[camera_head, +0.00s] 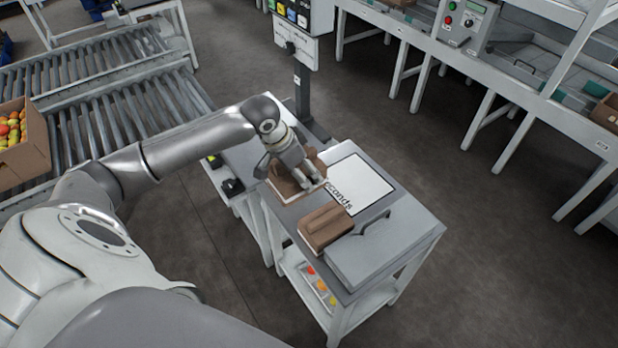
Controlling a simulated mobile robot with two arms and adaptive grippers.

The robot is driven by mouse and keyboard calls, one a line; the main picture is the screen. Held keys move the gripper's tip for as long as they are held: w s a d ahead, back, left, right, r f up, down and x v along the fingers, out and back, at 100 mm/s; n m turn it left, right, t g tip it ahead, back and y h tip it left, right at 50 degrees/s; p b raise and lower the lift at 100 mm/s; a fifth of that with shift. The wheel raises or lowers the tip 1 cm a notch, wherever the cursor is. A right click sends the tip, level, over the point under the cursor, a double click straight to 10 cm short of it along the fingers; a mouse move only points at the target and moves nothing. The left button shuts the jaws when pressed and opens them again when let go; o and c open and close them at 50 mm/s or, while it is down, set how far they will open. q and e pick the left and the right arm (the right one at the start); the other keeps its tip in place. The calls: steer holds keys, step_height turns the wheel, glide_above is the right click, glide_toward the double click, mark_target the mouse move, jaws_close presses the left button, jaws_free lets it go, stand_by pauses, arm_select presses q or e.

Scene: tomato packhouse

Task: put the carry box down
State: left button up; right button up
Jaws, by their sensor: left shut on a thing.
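My left arm reaches in from the left over a grey-topped worktable (378,258). My left gripper (312,181) points down and is shut on a small brown carry box (284,188) at the table's back left part. The gripper's fingers hide part of the box. I cannot tell whether its underside touches the table top or is just above it. My right gripper is not in view.
A second brown box (326,227) lies nearer on the table, beside a white panel (358,184) with lettering ending "conds". A dark handle rises at right. A post with a control panel (297,48) stands behind. A roller conveyor (110,115) runs left.

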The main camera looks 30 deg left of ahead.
arm_select(q)
steer(key=w+f, duration=0.2)
steer(key=shift+w+d+f, duration=0.2)
steer(key=shift+d+f, duration=0.1)
steer(key=shift+d, duration=0.1)
step_height(320, 180, down, 3)
steer(key=shift+f+p, duration=0.1)
steer(key=shift+p, duration=0.3)
steer(key=shift+f, duration=0.15)
steer(key=shift+f, duration=0.45)
steer(key=shift+s, duration=0.1)
steer(key=o, duration=1.1)
steer(key=shift+f, duration=0.15)
steer(key=shift+o, duration=0.2)
